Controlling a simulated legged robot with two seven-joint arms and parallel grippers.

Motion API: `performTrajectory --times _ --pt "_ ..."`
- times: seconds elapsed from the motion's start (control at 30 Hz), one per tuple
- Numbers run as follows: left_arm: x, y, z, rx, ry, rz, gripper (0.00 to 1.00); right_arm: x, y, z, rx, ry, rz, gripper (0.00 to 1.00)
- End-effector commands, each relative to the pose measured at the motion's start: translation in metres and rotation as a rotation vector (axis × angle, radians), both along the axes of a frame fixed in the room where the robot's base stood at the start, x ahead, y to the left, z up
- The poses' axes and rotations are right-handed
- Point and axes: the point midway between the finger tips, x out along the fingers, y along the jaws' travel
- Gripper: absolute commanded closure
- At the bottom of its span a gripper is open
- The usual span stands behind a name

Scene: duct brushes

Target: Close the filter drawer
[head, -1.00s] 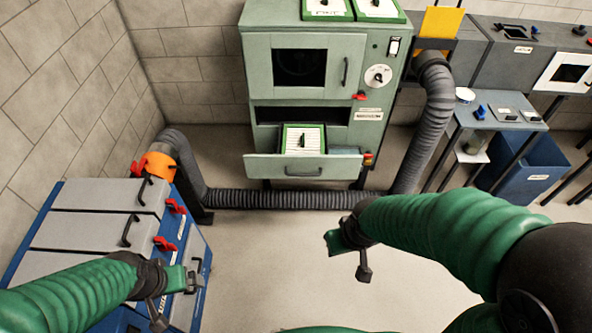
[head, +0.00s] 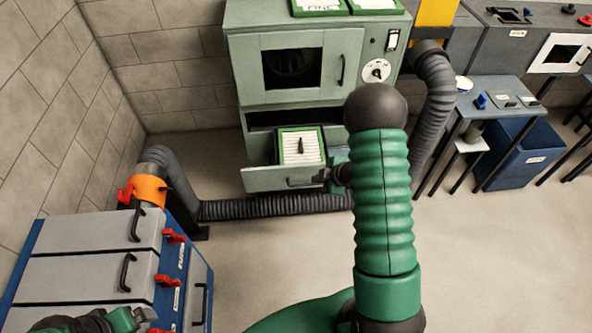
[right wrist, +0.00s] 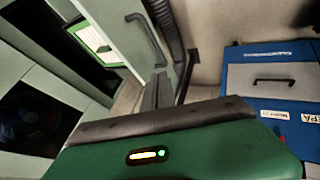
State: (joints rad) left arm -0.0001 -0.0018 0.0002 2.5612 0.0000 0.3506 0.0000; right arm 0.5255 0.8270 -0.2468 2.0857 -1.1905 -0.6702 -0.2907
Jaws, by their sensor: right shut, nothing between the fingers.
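The pale green filter drawer (head: 262,181) sticks out open from the lower part of the green cabinet (head: 234,75). A white pleated filter with a green frame (head: 300,147) sits in it. The drawer front has a dark handle, seen in the right wrist view (right wrist: 147,38). My right gripper (head: 326,176) is shut and empty at the right end of the drawer front, near the handle; I cannot tell whether it touches. Its forearm hides the cabinet's lower right part. My left gripper (head: 130,318) is at the bottom left, partly cut off, its jaws unclear.
A blue and grey unit (head: 95,275) with red latches stands at the lower left. A ribbed grey hose (head: 270,206) runs along the floor below the drawer. A small table (head: 490,88) and blue bin (head: 515,155) stand at the right. The floor in front is clear.

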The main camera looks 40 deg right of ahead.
Motion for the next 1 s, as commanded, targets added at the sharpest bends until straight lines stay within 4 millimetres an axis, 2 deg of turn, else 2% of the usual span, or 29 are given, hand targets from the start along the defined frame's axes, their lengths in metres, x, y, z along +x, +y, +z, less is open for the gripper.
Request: performTrajectory --times 0.03,0.1,0.33,0.4,0.6,1.0 --pt "0.000 0.000 -0.004 0.000 0.000 0.000 0.07 0.008 0.002 -0.013 0.002 0.003 0.004 1.00" --pt "0.000 0.000 -0.007 0.000 0.000 0.000 0.07 0.019 0.004 -0.027 0.003 0.005 0.004 1.00" --pt "0.001 0.000 -0.014 0.000 0.000 0.000 0.07 0.049 0.009 -0.065 0.002 0.004 0.002 1.00" --pt "0.001 0.000 -0.008 0.000 0.000 0.000 0.07 0.061 -0.001 -0.057 -0.001 -0.002 0.002 1.00" --pt "0.001 0.000 -0.005 0.000 0.000 0.000 0.07 0.079 -0.012 -0.059 0.001 0.002 0.001 1.00" --pt "0.001 0.000 -0.005 0.000 0.000 0.000 0.07 0.081 -0.014 -0.058 0.001 0.002 0.000 1.00"
